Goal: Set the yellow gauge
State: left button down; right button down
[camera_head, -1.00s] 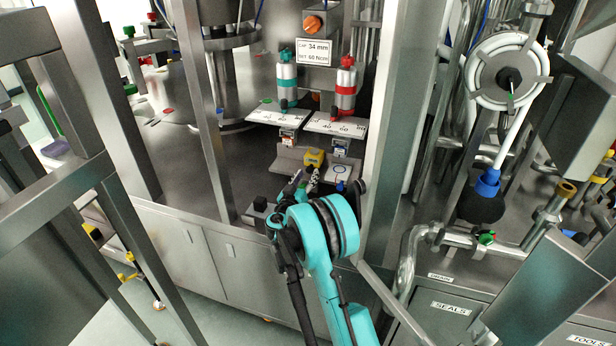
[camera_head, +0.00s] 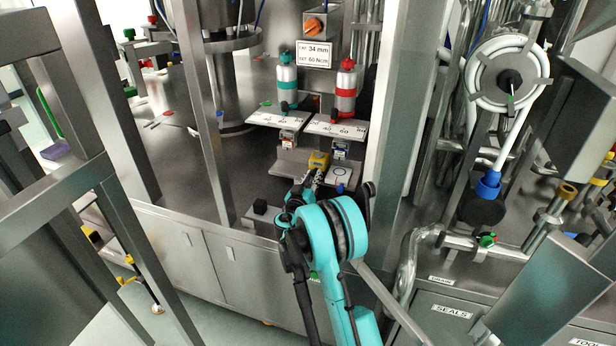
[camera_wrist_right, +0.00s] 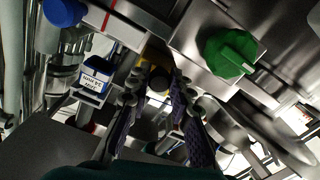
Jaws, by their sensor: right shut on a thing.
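The yellow gauge (camera_head: 319,160) is a small yellow block at the front of the metal bracket below the two scale plates in the head view. My right gripper (camera_head: 311,177) reaches it from the front. In the right wrist view, its two dark fingers (camera_wrist_right: 158,92) close on the gauge, whose yellow body (camera_wrist_right: 154,76) shows between and behind them. My arm and the fingers hide part of the gauge. Beside it is a pale plate with a blue ring (camera_head: 339,175). A sign (camera_head: 314,55) reads 34 mm and 60 Ncm. My left gripper is out of view.
A teal-banded cylinder (camera_head: 287,80) and a red-banded cylinder (camera_head: 346,88) stand above the scale plates (camera_head: 335,128). A steel post (camera_head: 405,100) rises close to the right of my gripper. A green knob (camera_wrist_right: 228,52) is near the fingers in the right wrist view.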

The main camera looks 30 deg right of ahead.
jog(key=shift+s+d, duration=1.1)
jog(key=shift+s, duration=0.15)
jog(key=c, duration=1.3)
grip_release()
jog(key=shift+c, duration=0.2)
jog(key=shift+a, duration=0.1)
jog(key=v, duration=1.2)
